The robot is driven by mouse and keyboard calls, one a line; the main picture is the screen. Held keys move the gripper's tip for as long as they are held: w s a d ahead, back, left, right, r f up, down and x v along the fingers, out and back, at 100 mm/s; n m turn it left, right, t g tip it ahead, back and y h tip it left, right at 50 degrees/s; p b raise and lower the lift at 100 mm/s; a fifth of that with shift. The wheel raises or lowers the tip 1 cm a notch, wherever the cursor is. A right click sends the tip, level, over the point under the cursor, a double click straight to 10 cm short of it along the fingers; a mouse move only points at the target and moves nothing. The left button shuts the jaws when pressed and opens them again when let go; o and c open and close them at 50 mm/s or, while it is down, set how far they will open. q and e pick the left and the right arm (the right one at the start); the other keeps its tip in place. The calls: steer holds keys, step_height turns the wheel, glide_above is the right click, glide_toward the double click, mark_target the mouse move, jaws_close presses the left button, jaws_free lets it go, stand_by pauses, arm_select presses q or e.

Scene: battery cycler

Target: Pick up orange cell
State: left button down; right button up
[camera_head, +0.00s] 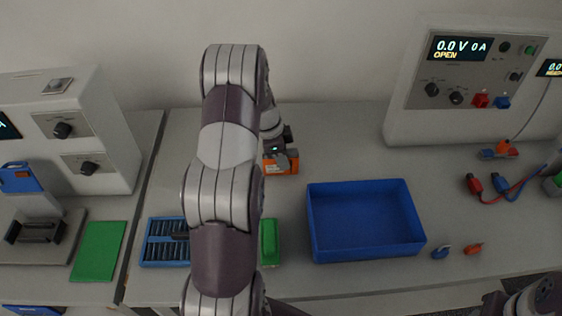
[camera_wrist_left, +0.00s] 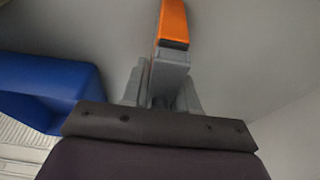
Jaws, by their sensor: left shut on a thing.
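The orange cell (camera_head: 283,164) is at the back middle of the bench, beyond my left arm in the head view. In the left wrist view the orange cell (camera_wrist_left: 173,22) sticks out from between the grey fingers. My left gripper (camera_head: 281,153) is shut on it; the gripper also shows in the left wrist view (camera_wrist_left: 170,62). My arm hides part of the gripper in the head view. I cannot tell whether the cell touches the bench. Part of my right arm shows at the bottom right corner, and its finger state cannot be made out.
A blue open bin (camera_head: 364,252) stands right of my arm and also shows in the left wrist view (camera_wrist_left: 45,85). A blue slotted rack (camera_head: 163,262) and a green block (camera_head: 270,242) flank my arm. A cycler (camera_head: 464,119) with clips stands at the right.

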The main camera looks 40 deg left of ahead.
arm_select(q)
steer(key=shift+r, duration=0.2)
steer(key=r, duration=0.1)
steer(key=r+b, duration=0.1)
steer(key=r, duration=0.2)
steer(key=shift+d, duration=0.35)
steer(key=s+d+r+b, duration=0.1)
steer(key=d+r+b, duration=0.1)
steer(key=d+r, duration=0.4)
steer(key=d, duration=0.5)
steer(key=shift+s+r, duration=0.3)
steer(key=shift+s, duration=0.05)
steer(key=shift+s+f, duration=0.1)
